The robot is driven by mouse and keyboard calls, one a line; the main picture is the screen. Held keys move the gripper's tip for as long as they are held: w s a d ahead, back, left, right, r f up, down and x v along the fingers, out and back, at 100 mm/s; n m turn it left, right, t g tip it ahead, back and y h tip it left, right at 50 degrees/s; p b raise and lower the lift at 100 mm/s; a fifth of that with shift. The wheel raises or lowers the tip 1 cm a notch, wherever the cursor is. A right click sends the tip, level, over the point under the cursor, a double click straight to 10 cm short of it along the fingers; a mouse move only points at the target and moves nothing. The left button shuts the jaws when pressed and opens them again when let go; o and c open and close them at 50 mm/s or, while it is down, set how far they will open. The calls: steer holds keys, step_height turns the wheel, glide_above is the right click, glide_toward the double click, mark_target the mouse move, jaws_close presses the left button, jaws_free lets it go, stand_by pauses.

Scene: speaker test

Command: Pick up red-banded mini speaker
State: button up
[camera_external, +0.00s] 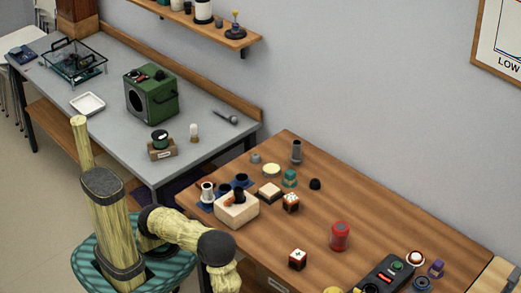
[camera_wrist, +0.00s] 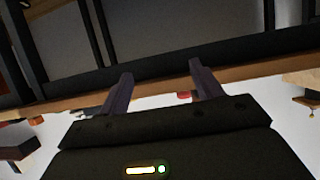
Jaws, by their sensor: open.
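I cannot tell for sure which item is the red-banded mini speaker. On the wooden table, a red cylinder (camera_external: 340,236) stands right of the middle. A small dark cube with a white and red top (camera_external: 297,259) sits nearer the front. A round white and red piece (camera_external: 415,257) is at the right. My gripper (camera_wrist: 160,68) shows in the wrist view with its two dark fingers apart and nothing between them. A small red thing (camera_wrist: 184,95) shows beyond the fingers, too small to identify. In the external view my gripper is not visible; my arm is at lower left.
A grey bench (camera_external: 110,130) behind carries a green speaker box (camera_external: 151,95) and a white tray (camera_external: 87,103). The wooden table's middle is fairly clear.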

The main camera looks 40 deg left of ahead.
mark_target(295, 262)
steer(key=w+a+r+n+t+y+p, duration=0.1)
steer(key=a+r+n+t+y+p, duration=0.1)
steer(key=r, duration=0.6)
steer(key=shift+w+a+r+t+y, duration=0.2)
steer(key=shift+a+r+t+y, duration=0.1)
steer(key=shift+a+t, duration=0.75)
steer(key=shift+d, duration=0.2)
steer(key=w, duration=0.4)
steer(key=w+a+p, duration=0.1)
steer(key=w, duration=0.7)
steer(key=shift+w+a+f+p, duration=0.1)
steer(key=shift+a+p, duration=0.2)
steer(key=shift+w, duration=0.1)
steer(key=shift+w+a, duration=0.2)
steer(key=shift+w, duration=0.15)
steer(key=w, duration=0.2)
steer(key=w+a+p, duration=0.1)
steer(key=w, duration=0.1)
steer(key=shift+w, duration=0.1)
